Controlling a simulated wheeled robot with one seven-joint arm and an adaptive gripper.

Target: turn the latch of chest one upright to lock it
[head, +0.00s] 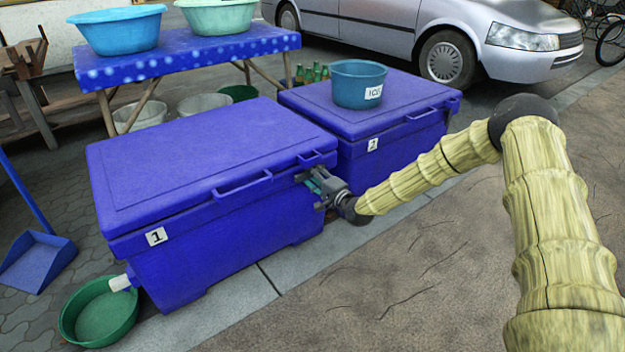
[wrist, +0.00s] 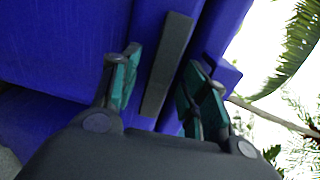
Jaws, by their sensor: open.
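Chest one (head: 205,190) is a closed blue chest with a white label "1" (head: 157,236) on its front left. My gripper (head: 316,184) is at the right end of its front face, just below the lid edge. In the wrist view, a dark grey bar, apparently the latch (wrist: 166,62), lies between the two green-padded fingers of my gripper (wrist: 159,76). The fingers are open, one on each side of the bar, with a gap visible on the left. The head view mostly hides the latch behind my gripper, so its angle on the chest is hard to tell.
A second blue chest (head: 320,101) stands behind to the right, with an "ICE" basin (head: 358,84) on its lid. A green basin (head: 100,312) sits below chest one's spout (head: 120,283). A dustpan (head: 38,262) is at left. The pavement in front (head: 400,275) is clear.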

